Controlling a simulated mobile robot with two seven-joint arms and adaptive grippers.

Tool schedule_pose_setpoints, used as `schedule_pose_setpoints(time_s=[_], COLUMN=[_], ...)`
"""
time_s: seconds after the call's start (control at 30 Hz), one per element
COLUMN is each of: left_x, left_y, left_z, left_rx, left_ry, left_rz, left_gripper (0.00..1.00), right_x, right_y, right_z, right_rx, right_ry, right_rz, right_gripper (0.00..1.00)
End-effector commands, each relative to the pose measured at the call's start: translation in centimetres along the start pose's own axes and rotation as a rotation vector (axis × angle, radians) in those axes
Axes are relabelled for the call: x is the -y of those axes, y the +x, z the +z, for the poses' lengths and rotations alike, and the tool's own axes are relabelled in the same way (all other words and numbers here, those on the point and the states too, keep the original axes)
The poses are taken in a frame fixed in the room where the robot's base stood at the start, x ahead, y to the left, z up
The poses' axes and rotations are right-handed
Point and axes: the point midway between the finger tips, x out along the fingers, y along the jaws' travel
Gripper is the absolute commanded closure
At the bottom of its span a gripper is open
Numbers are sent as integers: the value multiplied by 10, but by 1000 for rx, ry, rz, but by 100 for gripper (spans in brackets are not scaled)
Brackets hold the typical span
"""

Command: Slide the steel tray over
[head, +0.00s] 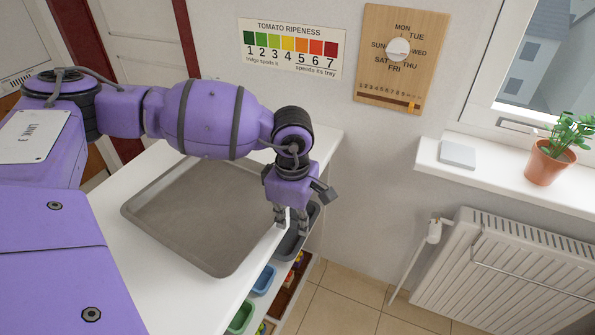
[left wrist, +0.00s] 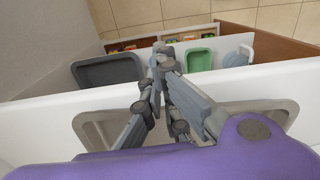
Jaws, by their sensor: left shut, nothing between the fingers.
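The steel tray (head: 190,215) is a shallow grey rectangle with rounded corners. It lies flat on the white counter (head: 150,295), its right side close to the counter's edge. My left arm passes over its far part. My left gripper (head: 291,226) points down at the tray's right side, near the counter edge, with its fingers together and empty. In the left wrist view, the gripper (left wrist: 160,62) reaches past the tray (left wrist: 95,125) towards the counter edge and hides the tray's middle. I cannot tell whether the fingers touch the tray. My right gripper is not in view.
Beyond the counter edge, lower down, are a dark grey bin (left wrist: 108,70), a green bin (head: 242,317) and a blue bin (head: 264,280). A radiator (head: 510,275) and a windowsill with a potted plant (head: 552,160) stand at the right. Tiled floor lies between.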

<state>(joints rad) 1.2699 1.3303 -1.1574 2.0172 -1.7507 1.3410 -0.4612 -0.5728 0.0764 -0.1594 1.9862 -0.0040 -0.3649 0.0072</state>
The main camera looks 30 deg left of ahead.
Motion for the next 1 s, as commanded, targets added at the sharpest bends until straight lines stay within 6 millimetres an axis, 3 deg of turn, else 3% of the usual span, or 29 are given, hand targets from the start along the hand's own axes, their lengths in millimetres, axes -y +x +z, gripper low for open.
schedule_pose_setpoints(time_s=[0.23,0.33,0.8,1.0], left_x=[1,1,1,0], left_y=[1,2,2,1], left_z=[-2,-15,-146,-169], left_rx=[-1,-3,-6,-3], left_ry=[-1,-5,-6,-1], left_rz=[-3,-5,-5,-2], left_gripper=[100,100,100,100], right_x=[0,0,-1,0], right_y=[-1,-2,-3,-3], right_z=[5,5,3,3], right_rx=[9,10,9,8], right_ry=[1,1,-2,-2], right_rz=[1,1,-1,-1], right_gripper=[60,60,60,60])
